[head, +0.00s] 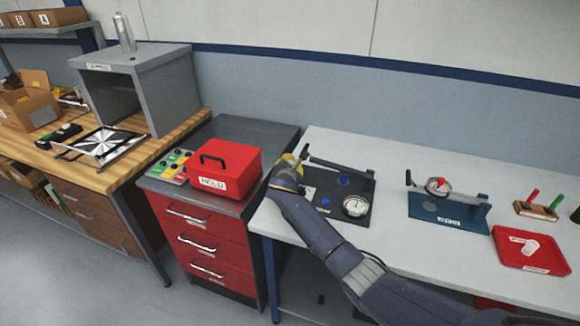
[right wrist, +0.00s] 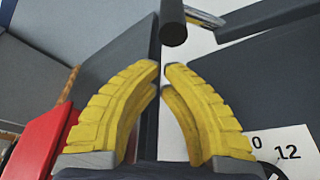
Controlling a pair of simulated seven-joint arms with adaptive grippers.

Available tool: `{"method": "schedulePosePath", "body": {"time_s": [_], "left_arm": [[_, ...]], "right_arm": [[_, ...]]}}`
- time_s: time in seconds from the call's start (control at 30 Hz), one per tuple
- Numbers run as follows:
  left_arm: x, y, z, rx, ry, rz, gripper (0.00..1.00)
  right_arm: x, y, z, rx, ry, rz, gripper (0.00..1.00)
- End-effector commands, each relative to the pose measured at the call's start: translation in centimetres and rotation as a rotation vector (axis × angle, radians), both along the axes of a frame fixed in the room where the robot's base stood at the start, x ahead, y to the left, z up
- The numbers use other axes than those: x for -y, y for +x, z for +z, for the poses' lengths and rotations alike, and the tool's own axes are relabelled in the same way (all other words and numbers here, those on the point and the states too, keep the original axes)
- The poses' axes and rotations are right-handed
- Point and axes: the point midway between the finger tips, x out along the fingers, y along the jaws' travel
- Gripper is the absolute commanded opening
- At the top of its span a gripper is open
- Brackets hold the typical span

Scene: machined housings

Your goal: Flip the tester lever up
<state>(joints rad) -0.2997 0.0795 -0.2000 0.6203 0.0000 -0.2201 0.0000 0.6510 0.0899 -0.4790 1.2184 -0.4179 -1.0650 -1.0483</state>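The nearer tester (head: 337,199) is a dark plate on the white bench, with a round gauge (head: 355,207) and blue buttons. Its dark lever (head: 345,168) lies low and slightly slanted across the back. My right gripper (head: 287,160), with yellow fingers, is at the tester's left end, near the lever's left tip. In the right wrist view a black rounded bar end (right wrist: 173,25), probably the lever's grip, is just beyond the fingertips. A narrow gap shows between the fingertips, and I see nothing gripped. Contact with the lever cannot be told. My left gripper is not in view.
A red HOLD box (head: 226,170) stands on the drawer cabinet, close left of my right gripper. A second blue-based tester (head: 447,210) stands right of the first. Further right are a red tray (head: 510,258) and a small block with levers (head: 537,210).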

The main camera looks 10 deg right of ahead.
Motion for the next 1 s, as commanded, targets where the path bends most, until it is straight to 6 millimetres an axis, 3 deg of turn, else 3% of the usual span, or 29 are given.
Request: {"method": "schedulePosePath", "body": {"time_s": [0.2,0.6,1.0], "left_arm": [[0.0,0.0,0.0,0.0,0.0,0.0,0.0],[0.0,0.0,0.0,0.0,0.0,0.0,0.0],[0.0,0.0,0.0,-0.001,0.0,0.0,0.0]], "right_arm": [[0.6,1.6,-0.4,0.0,-0.001,0.0,0.0],[2.3,0.3,2.1,0.001,0.0,-0.001,0.0],[2.7,0.0,2.6,0.0,0.0,0.0,0.0]]}}
